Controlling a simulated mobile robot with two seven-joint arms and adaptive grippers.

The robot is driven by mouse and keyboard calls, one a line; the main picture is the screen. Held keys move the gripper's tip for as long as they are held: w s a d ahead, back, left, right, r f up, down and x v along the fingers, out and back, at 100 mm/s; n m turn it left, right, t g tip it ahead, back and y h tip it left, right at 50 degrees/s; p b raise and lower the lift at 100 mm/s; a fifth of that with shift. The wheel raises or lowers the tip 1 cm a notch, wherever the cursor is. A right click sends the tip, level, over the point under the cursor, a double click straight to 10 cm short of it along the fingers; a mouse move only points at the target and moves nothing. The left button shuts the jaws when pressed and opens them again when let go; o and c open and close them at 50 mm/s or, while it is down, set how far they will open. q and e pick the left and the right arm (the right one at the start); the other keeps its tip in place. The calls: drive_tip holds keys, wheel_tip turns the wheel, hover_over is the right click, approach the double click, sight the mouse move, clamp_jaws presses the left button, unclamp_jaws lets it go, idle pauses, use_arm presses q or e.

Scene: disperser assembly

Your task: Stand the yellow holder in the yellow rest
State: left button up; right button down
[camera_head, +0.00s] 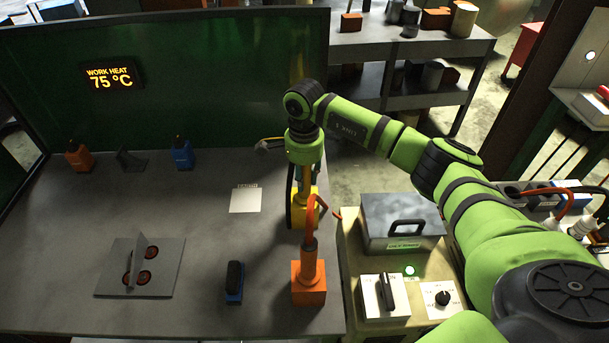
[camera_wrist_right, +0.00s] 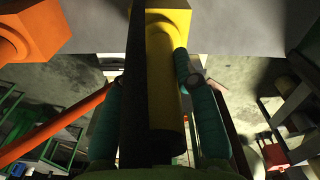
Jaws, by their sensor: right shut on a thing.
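My right gripper (camera_head: 302,180) points down over the right edge of the table. In the right wrist view its two teal fingers (camera_wrist_right: 150,82) are shut around an upright yellow shaft, which I take as the yellow holder (camera_wrist_right: 163,75), with a dark bar along its left side. A yellow block, apparently the yellow rest (camera_head: 301,216), stands on the table directly below the gripper. It also shows in the wrist view (camera_wrist_right: 172,14) at the far end of the shaft. The shaft lines up with the block; whether it is seated inside or only touching is hidden. My left gripper is not in view.
An orange block (camera_head: 309,285) with an orange hose stands just in front of the yellow one. A blue block (camera_head: 234,296) with a black top stands left of it. A grey plate fixture (camera_head: 155,285) lies farther left. A metal case (camera_head: 400,215) is right.

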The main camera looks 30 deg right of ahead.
drive_tip(key=c, duration=0.9)
unclamp_jaws()
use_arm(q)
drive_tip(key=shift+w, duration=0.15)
use_arm(e)
drive_tip(key=shift+o, duration=0.2)
wheel_tip(320, 180, up, 12)
drive_tip(key=shift+r, duration=0.1)
